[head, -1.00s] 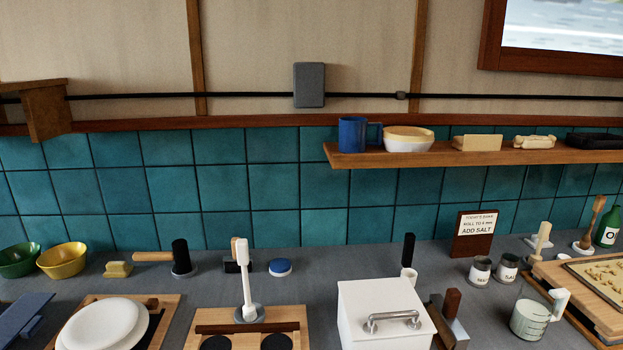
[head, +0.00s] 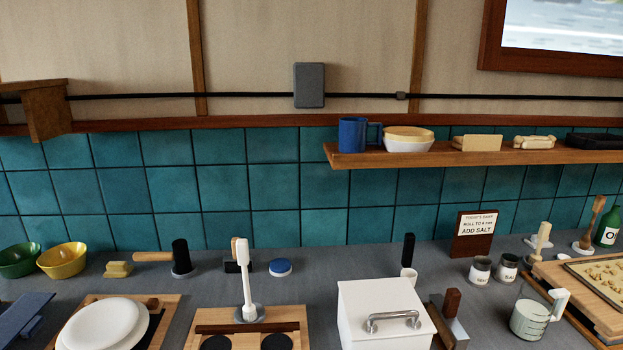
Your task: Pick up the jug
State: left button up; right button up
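A clear measuring jug (head: 530,319) with dark markings and a white handle on its right side stands upright on the grey counter at the lower right of the head view. It stands between the white box with a metal handle and the wooden board at the right. Neither of my grippers shows in the head view.
A white lidded box (head: 381,311), a dark-handled scraper (head: 452,325), two small tins (head: 480,270) and a wooden board (head: 575,281) surround the jug. A sign (head: 474,234) stands behind. A wooden shelf (head: 470,157) with a blue mug (head: 352,135) hangs above.

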aim_at(536, 305)
jog(key=z, duration=1.3)
jog(key=i+l+u, duration=0.1)
jog(key=u, duration=0.25)
jog(key=i+l+u, duration=0.1)
jog(key=l+u, duration=0.65)
jog(key=i+j, duration=0.05)
jog(key=j, duration=0.05)
